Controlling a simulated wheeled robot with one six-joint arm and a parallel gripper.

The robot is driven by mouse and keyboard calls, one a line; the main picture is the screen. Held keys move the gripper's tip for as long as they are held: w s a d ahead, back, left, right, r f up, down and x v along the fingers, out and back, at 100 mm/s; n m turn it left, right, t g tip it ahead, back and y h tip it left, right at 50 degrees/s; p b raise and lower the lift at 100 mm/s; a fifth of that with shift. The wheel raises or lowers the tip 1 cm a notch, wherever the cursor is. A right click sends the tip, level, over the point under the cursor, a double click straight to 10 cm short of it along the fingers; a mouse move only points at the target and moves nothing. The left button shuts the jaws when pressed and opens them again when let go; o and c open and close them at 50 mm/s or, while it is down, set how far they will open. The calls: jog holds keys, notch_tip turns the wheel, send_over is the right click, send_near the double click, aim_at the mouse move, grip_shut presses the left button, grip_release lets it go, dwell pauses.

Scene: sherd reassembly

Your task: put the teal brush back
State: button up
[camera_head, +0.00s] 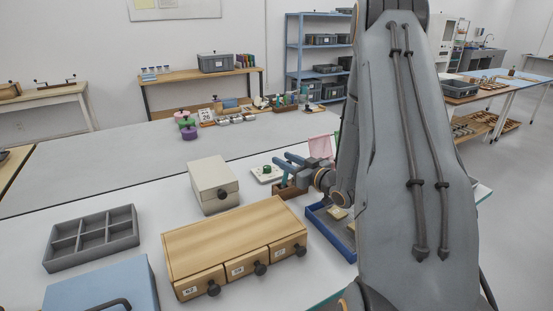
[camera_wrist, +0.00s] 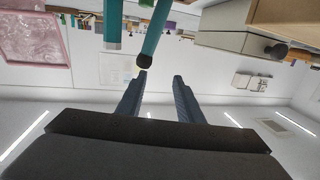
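In the wrist view, a slim teal handle with a black end (camera_wrist: 154,35), likely the teal brush, comes down from the top edge. Its black end is close to the left fingertip, not between the fingers; I cannot tell whether they touch. A wider teal piece (camera_wrist: 113,22) is left of it, cut off by the frame. My gripper (camera_wrist: 161,84) is open, with an empty gap between its fingers. In the head view my gripper (camera_head: 283,163) is above a small brown holder (camera_head: 289,191). The brush cannot be made out clearly there.
A wooden drawer box (camera_head: 235,240), a pale box (camera_head: 213,184), a grey compartment tray (camera_head: 92,238) and a blue box (camera_head: 103,287) stand left of my arm. A blue tray (camera_head: 334,235) lies beside it. A pink bin (camera_head: 320,147) is behind.

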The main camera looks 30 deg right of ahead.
jog(key=v, duration=0.6)
jog(key=s+a+f+g+h, duration=0.1)
jog(key=s+a+g, duration=0.2)
jog(key=a, duration=0.1)
jog(key=s+a+f+m+g+h, duration=0.1)
jog(key=s+a+g+h, duration=0.1)
jog(key=s+a+g, duration=0.1)
jog(key=s+a+m+g+h, duration=0.1)
jog(key=s+a+g, duration=0.2)
jog(key=a+g, duration=0.2)
jog(key=shift+s+a+f+h+b, duration=0.15)
jog(key=shift+f+h+b, duration=0.2)
jog(key=shift+f+h, duration=0.05)
jog(key=s+a+r+g, duration=0.1)
jog(key=s+a+g, duration=0.1)
jog(key=s+a, duration=0.2)
jog(key=s+a+r+g+y, duration=0.1)
jog(key=s+a+g, duration=0.2)
jog(key=s, duration=0.7)
jog(key=a, duration=0.2)
jog(key=shift+s+a+m+g, duration=0.3)
jog(key=shift+s, duration=0.05)
